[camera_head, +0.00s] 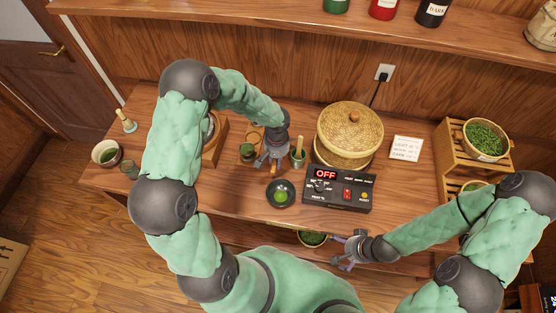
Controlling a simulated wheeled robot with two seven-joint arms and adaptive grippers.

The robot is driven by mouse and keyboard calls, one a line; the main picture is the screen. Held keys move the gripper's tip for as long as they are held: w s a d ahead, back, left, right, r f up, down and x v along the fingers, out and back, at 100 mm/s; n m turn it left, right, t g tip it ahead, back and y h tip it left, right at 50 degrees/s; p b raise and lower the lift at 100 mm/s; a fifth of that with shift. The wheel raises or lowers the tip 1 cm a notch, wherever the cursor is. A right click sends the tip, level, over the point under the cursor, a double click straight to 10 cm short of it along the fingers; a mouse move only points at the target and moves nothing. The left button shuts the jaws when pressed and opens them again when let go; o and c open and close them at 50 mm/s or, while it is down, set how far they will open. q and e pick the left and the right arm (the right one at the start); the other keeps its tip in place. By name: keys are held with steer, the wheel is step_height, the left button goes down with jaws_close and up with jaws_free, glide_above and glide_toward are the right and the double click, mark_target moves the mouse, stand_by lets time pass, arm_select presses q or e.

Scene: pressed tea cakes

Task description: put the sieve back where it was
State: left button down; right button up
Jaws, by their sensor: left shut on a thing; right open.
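My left gripper (272,158) points down over the table and is shut on a small wooden-coloured piece (273,170), which looks like the handle of the sieve. The sieve's mesh cannot be made out clearly. Just in front of it is a dark round bowl (289,201) with something green in its middle; I cannot tell whether the held piece touches it. My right gripper (345,250) is open and empty at the table's front edge, to the right of the bowl.
A black control box (339,188) reading OFF stands right of the bowl, with a woven lidded steamer (348,137) behind it. A wooden stand (216,145) is to the left. The left front table is clear.

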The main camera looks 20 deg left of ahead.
arm_select(q)
steer(key=w+f, duration=0.1)
steer(key=f, duration=0.1)
steer(key=w+a+f, duration=0.1)
steer(key=w+f, duration=0.1)
steer(key=shift+w+f, duration=0.1)
steer(key=shift+w+a+f, duration=0.1)
steer(key=shift+w+f, duration=0.05)
steer(key=shift+f, duration=1.45)
steer(key=shift+f, duration=0.15)
steer(key=c, duration=1)
jaws_free()
step_height(320, 180, up, 12)
steer(key=shift+r, duration=0.2)
